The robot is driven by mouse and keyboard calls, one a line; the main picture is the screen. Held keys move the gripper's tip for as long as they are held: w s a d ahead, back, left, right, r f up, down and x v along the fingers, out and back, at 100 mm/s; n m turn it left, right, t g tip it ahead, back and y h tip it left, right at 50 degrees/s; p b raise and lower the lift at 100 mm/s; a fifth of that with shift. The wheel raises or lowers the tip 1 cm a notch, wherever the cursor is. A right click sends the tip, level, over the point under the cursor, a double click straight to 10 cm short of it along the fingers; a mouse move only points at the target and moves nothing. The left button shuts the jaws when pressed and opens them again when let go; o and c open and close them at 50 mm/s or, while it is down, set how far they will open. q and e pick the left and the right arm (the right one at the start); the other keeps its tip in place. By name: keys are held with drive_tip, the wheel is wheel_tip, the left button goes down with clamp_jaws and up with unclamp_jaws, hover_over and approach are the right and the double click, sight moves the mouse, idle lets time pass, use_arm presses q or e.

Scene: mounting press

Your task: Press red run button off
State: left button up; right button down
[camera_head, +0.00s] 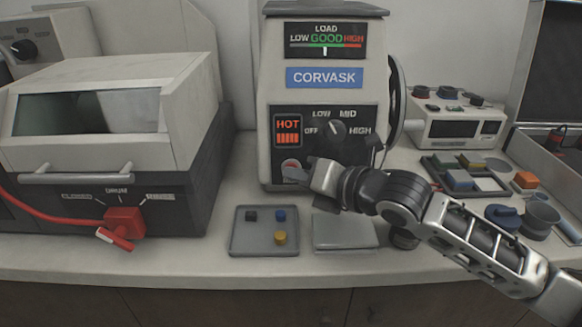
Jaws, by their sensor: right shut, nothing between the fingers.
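The mounting press (323,92) stands upright at the centre of the counter, marked CORVASK. Its front panel has a dial (336,131), a lit HOT indicator (288,131) and, low on the left, a round red run button (290,164) with a pale ring. My right gripper (288,174) reaches in from the right and is shut and empty. Its fingertips are at the lower edge of the button and cover part of it. I cannot tell whether they touch it. My left gripper is not in view.
A grey tray (264,246) with small coloured pieces and a flat grey pad (344,247) lie in front of the press. A large hooded machine (100,140) with a red handle stands left. A small instrument (455,125) and a tray of blocks (436,170) are right.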

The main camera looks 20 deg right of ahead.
idle(0.4)
drive_tip(key=shift+s+r+p, duration=0.15)
drive_tip(key=shift+s+p, duration=0.15)
drive_tip(key=shift+p, duration=0.1)
drive_tip(key=shift+s+a, duration=0.1)
drive_tip(key=shift+s, duration=0.05)
drive_tip(key=s, duration=0.2)
drive_tip(key=s+a+p, duration=0.1)
drive_tip(key=shift+r, duration=0.25)
drive_tip(key=shift+s+a+r, duration=0.15)
drive_tip(key=shift+s, duration=0.5)
drive_tip(key=shift+s+a+r, duration=0.1)
drive_tip(key=shift+s+a, duration=0.05)
drive_tip(key=shift+s, duration=0.5)
